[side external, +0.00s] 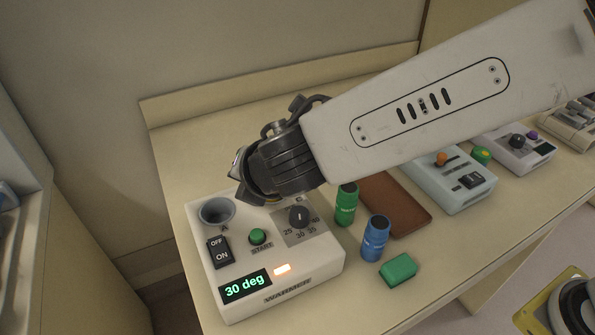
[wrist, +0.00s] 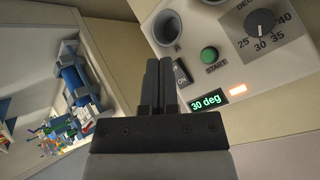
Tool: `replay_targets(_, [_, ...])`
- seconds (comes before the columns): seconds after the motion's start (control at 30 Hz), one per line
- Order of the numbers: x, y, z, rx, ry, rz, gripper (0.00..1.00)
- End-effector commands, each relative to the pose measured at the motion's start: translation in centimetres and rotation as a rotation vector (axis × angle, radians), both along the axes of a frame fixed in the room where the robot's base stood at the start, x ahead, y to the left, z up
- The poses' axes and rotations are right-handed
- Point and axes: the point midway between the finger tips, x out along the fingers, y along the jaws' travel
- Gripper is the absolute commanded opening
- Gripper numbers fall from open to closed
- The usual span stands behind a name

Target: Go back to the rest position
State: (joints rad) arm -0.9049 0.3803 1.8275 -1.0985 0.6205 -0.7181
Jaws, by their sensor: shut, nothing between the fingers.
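My gripper (wrist: 159,84) is shut and empty in the wrist view, its two dark fingers side by side. In the side external view its dark wrist end is above the back left part of the warmer (side external: 322,274), and the fingertips are hard to make out there. The warmer is a white box with a grey round well, a green start button (side external: 258,236), an on/off switch (side external: 219,252) and a dial (side external: 299,216). Its display (side external: 245,285) reads 30 deg, and an orange light glows beside it. The warmer also shows in the wrist view (wrist: 228,56), right of the fingers.
A green vial (side external: 346,205), a blue vial (side external: 376,238) and a green block (side external: 398,270) stand right of the warmer. A brown pad (side external: 404,208) and more devices (side external: 450,180) lie behind. A wall (side external: 70,70) bounds the back. The wrist view shows a cluttered shelf (wrist: 62,100) at left.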

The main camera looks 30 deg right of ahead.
Motion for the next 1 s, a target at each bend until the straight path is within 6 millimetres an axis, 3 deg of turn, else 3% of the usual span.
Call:
replay_targets(0.17, [0.1,-0.4,-0.1,0.007,0.007,-0.014,0.0])
replay_targets(0.37, [0.7,-3.8,-1.1,0.068,0.068,-0.14,0.0])
replay_targets(0.67, [0.4,-15.0,-4.4,0.324,0.25,-0.629,0.0])
replay_targets(1.0, [-3.9,-26.9,-7.8,0.702,0.376,-1.328,0.0])
